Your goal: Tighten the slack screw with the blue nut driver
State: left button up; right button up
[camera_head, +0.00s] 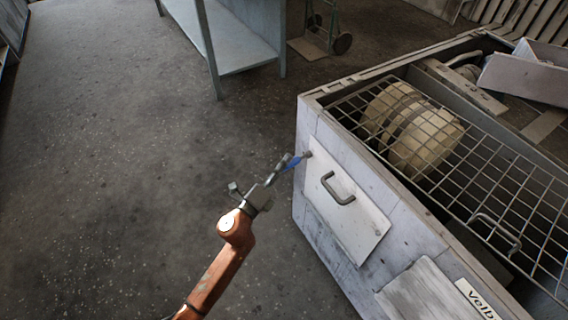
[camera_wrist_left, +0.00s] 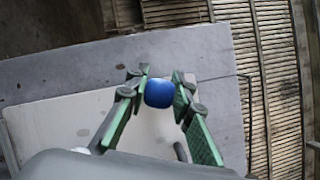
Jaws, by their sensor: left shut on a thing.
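The blue nut driver (camera_head: 294,162) is held in my left gripper (camera_head: 286,163), close to the housing's side. In the left wrist view the rounded blue end of the driver (camera_wrist_left: 159,93) sits between the two green fingers of my left gripper (camera_wrist_left: 159,84), which are shut on it. The driver's far end points to the upper left corner of the light panel (camera_head: 345,195). A small dark screw head (camera_head: 307,154) shows at that corner, at or very near the driver tip; I cannot tell whether they touch. My right gripper is out of view.
The panel has a dark handle (camera_head: 338,188). The grey blower housing (camera_head: 425,235) has a wire grille (camera_head: 490,165) over a cream rounded part (camera_head: 412,130). A workbench (camera_head: 245,45) and a hand truck (camera_head: 325,35) stand behind. The floor at left is clear.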

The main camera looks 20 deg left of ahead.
pick_arm(q)
grip_shut()
jog(key=shift+s+a, duration=0.1)
jog(key=shift+s, duration=0.05)
jog(key=s+a+p, duration=0.2)
jog(key=s+a, duration=0.5)
jog(key=s, duration=0.3)
jog(key=shift+a, duration=0.4)
dwell(0.5)
dwell(0.7)
